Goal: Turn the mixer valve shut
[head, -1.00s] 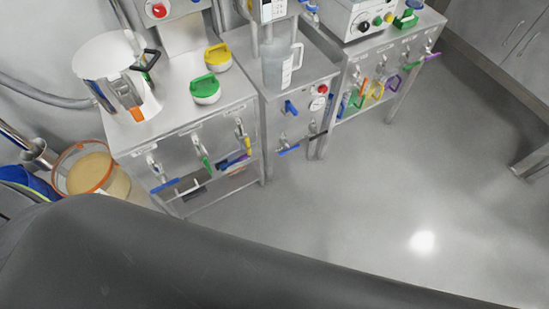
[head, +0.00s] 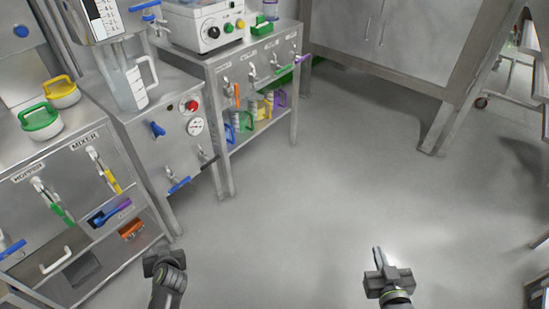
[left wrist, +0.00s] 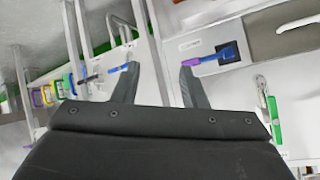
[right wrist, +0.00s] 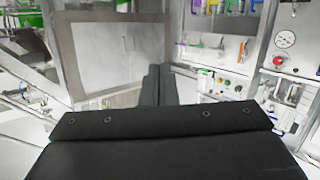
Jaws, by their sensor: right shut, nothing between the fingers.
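The mixer valve (head: 106,173), with a yellow lever, is on the front of the left cabinet below the MIXER label (head: 84,141). Its lever slants downward to the right in the head view. A neighbouring valve with a green lever (head: 61,213) sits to its left. My left gripper (head: 160,258) is at the lower middle-left, apart from the valve. In the left wrist view its fingers (left wrist: 155,85) are spread with nothing between them. My right gripper (head: 379,258) is shut and empty over the open floor, far right of the valve.
A purple-blue handle (head: 110,212) lies below the mixer valve. The middle cabinet has a red button (head: 192,106), a gauge (head: 196,126) and blue-handled valves (head: 179,185). A further bench carries several coloured levers. The grey floor (head: 290,210) at centre is clear.

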